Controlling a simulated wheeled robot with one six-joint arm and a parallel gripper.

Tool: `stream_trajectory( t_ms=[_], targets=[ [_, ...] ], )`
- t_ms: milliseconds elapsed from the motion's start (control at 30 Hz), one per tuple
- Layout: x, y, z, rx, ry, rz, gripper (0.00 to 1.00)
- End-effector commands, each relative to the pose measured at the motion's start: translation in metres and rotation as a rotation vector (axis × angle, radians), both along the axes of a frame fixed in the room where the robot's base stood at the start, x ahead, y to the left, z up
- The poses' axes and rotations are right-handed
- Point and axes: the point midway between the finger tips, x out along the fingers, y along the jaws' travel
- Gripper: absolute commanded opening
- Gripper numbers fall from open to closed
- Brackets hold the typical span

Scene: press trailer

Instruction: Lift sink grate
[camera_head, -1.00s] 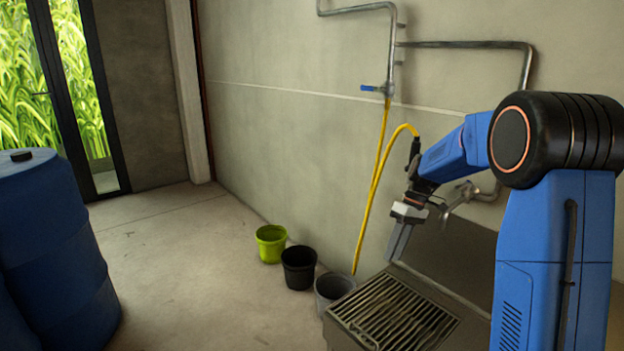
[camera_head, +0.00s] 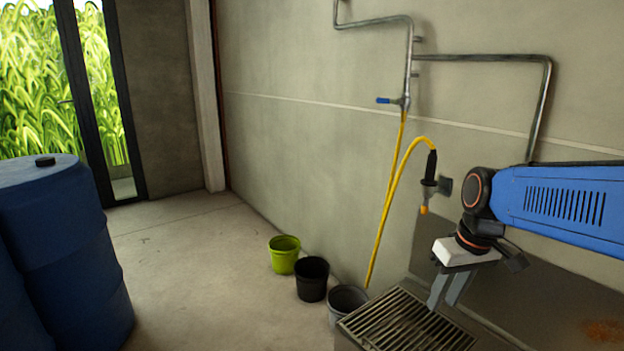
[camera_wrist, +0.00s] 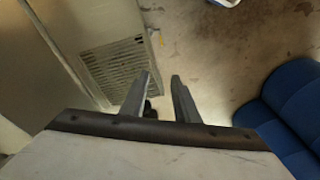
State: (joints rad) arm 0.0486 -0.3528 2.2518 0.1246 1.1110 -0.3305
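The sink grate (camera_head: 400,326) is a dark metal grid of parallel bars, lying flat in the top of the sink at the bottom of the head view. Its near part is cut off by the frame's edge. In the wrist view the grate (camera_wrist: 115,65) lies left of my fingers. My gripper (camera_head: 442,302) points down with two grey fingers above the grate's right part in the head view. In the wrist view my gripper (camera_wrist: 162,76) shows a clear gap between its fingers, with nothing held. I cannot tell how high the tips are above the bars.
A grey bucket (camera_head: 347,302), a black bucket (camera_head: 312,280) and a green bucket (camera_head: 284,256) stand along the wall, left of the sink. A yellow hose (camera_head: 381,220) hangs beside the sink. Blue barrels (camera_head: 70,250) stand at far left. The floor between is clear.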

Motion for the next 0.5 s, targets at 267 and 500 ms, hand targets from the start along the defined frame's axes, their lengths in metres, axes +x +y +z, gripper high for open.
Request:
stream_trajectory(
  t_ms=[267,500],
  targets=[
    [-0.064,-0.003,-0.003,-0.029,-0.11,-0.102,0.28],
    [-0.109,-0.007,-0.017,-0.04,-0.203,-0.189,0.28]
  ],
)
